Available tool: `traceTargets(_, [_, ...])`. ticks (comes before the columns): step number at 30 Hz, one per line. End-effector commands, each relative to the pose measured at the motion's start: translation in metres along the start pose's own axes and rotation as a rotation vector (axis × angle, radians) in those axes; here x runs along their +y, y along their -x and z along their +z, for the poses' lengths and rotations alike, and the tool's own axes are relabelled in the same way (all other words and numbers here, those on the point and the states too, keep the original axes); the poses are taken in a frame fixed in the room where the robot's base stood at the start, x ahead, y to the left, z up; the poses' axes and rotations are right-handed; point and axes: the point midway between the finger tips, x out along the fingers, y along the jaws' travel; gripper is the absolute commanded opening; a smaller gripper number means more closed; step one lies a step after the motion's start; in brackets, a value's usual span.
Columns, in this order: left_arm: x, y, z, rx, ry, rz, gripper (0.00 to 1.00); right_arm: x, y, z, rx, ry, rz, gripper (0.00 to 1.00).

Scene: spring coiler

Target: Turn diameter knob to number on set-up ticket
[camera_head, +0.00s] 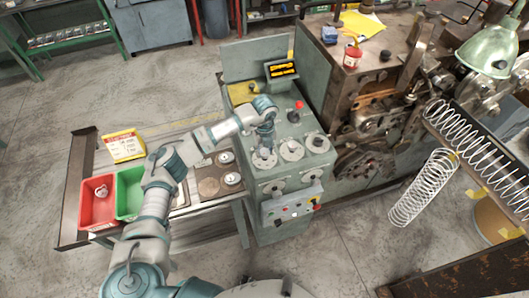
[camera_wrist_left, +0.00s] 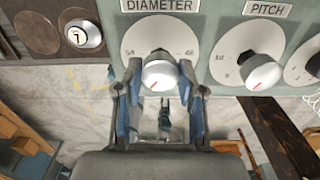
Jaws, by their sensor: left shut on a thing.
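The diameter knob (camera_wrist_left: 160,72), a white and grey knob with a red mark, sits on a round white dial (camera_wrist_left: 187,33) under the "DIAMETER" label. Small numbers show on the dial's left and right sides; the rest are hidden or too small to read. My left gripper (camera_wrist_left: 159,78) is shut on the knob, one finger on each side. In the head view my left gripper (camera_head: 265,147) covers most of this knob, above its dial (camera_head: 264,161). A yellow-and-white card (camera_head: 123,146), possibly the set-up ticket, stands on the side table; its writing is too small to read. My right gripper is not in view.
The pitch knob (camera_wrist_left: 263,71) is just right of the diameter knob, with another dial (camera_head: 318,143) beyond. A red knob (camera_head: 299,105) and a lower button box (camera_head: 292,205) are close by. Red (camera_head: 88,215) and green bins stand on the side table.

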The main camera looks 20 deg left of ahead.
Motion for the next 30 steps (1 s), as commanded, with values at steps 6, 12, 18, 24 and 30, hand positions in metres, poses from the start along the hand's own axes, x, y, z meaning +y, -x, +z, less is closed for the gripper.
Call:
traceTargets(6, [0.000,-0.002,0.001,-0.003,-0.205,-0.002,0.04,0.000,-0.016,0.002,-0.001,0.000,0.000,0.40])
traceTargets(12, [0.000,-0.002,0.001,-0.004,-0.394,-0.002,0.04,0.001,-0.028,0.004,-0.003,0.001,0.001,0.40])
traceTargets(18, [0.000,-0.001,0.001,-0.004,-0.583,-0.002,0.04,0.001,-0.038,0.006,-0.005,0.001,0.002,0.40])
traceTargets(24, [0.000,-0.001,0.001,-0.004,-0.768,-0.001,0.04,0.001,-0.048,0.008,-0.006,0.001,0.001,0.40])
traceTargets(30, [-0.001,0.000,0.001,-0.005,-0.926,-0.001,0.04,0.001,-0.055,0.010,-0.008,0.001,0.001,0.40])
